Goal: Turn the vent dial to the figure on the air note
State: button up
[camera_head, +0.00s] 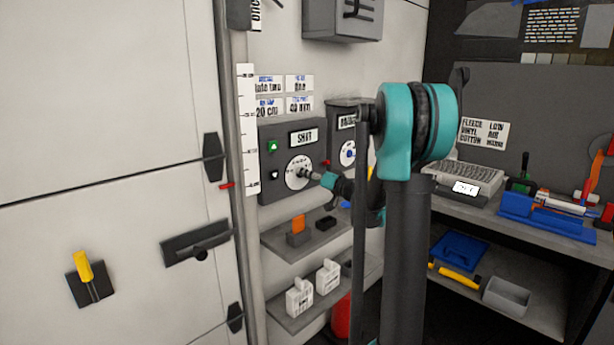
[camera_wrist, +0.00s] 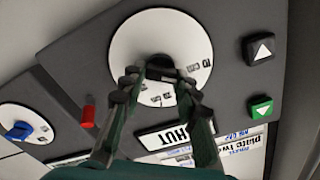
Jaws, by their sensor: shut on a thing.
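A white round dial (camera_head: 297,174) with a black knob is on a dark grey wall panel under a plate reading SHUT. My gripper (camera_head: 315,176) reaches it from the right. I cannot tell which note is the air note.
Printed notes (camera_head: 285,95) hang above the panel, one reading 20 cm. A green-lit button (camera_head: 272,146) and a red lever (camera_wrist: 88,110) flank the dial. Shelves (camera_head: 310,230) with small items are below. A bench (camera_head: 520,223) stands at the right.

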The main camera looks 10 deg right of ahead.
jog(key=shift+d+f+m, duration=0.1)
jog(key=shift+f+m, duration=0.1)
jog(key=shift+m, duration=3.55)
jog(key=shift+f+m, duration=0.15)
jog(key=shift+m, duration=3.6)
jog(key=o, duration=1.2)
jog(key=shift+c, duration=0.2)
jog(key=v, duration=1.2)
